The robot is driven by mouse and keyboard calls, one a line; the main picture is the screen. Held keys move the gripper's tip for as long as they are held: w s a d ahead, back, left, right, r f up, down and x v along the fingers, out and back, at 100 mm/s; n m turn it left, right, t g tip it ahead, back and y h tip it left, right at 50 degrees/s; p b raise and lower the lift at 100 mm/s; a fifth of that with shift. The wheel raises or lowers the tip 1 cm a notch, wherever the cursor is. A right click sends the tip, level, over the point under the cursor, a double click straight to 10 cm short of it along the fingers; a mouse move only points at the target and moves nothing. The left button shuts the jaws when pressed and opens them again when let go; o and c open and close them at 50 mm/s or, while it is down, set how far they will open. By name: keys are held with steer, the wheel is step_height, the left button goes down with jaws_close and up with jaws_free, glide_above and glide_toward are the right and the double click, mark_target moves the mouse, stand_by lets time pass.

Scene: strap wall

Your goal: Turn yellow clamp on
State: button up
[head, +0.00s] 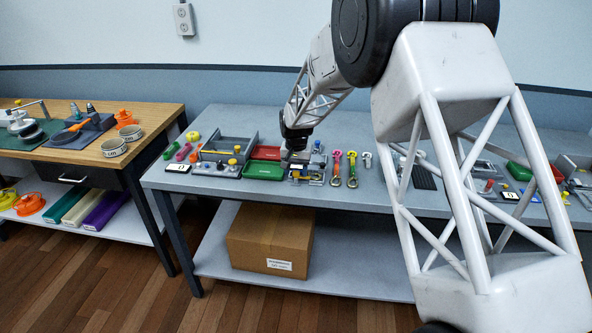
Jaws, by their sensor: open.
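My gripper (296,153) points down over the grey workbench (225,188), just behind a small fixture (307,176) of metal and dark parts. The fixture carries a small yellow part (295,174) at its left front, which may be the yellow clamp. It is too small to tell how it is set. The fingers are tiny here, open as far as I can see, with nothing visible between them. My wrist and gripper partly hide what lies behind the fixture.
Red (265,153) and green (263,171) trays lie left of the fixture. Coloured straps or wrenches (337,168) lie to its right. A grey open bin (226,149) stands farther left. My arm covers much of the bench's right side. A cardboard box (270,240) sits on the lower shelf.

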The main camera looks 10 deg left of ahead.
steer(key=c, duration=0.9)
steer(key=shift+n, duration=0.4)
steer(key=n, duration=0.8)
steer(key=shift+n, duration=0.3)
steer(key=n, duration=0.4)
steer(key=shift+n, duration=2.3)
